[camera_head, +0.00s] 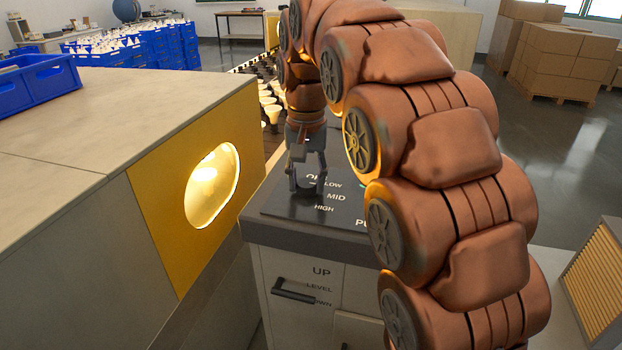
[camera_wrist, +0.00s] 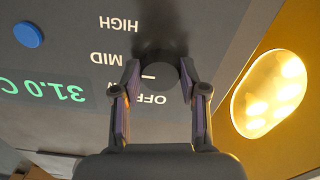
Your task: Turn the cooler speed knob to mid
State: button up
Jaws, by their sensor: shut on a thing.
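The dark round knob (camera_wrist: 160,76) is on the black panel (camera_wrist: 60,60) in the wrist view. My gripper (camera_wrist: 159,70) is shut on it, one finger on each side. A short white line on the knob points left in this view, roughly between MID (camera_wrist: 106,57) and the partly hidden LOW label. HIGH (camera_wrist: 118,23) and OFF (camera_wrist: 147,99) also show, upside down. In the head view my gripper (camera_head: 307,187) points down at the cabinet-top panel (camera_head: 285,208), beside the labels; the knob there is hidden by the fingers.
A blue button (camera_wrist: 28,34) and a green display reading 31.0 C (camera_wrist: 45,90) share the panel. A lever handle (camera_head: 293,291) marked UP, LEVEL, DOWN is on the cabinet front. A yellow wall with a glowing window (camera_head: 212,187) stands close at left.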

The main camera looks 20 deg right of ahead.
jog(key=o, duration=1.1)
jog(key=shift+o, duration=0.2)
jog(key=shift+r, duration=0.1)
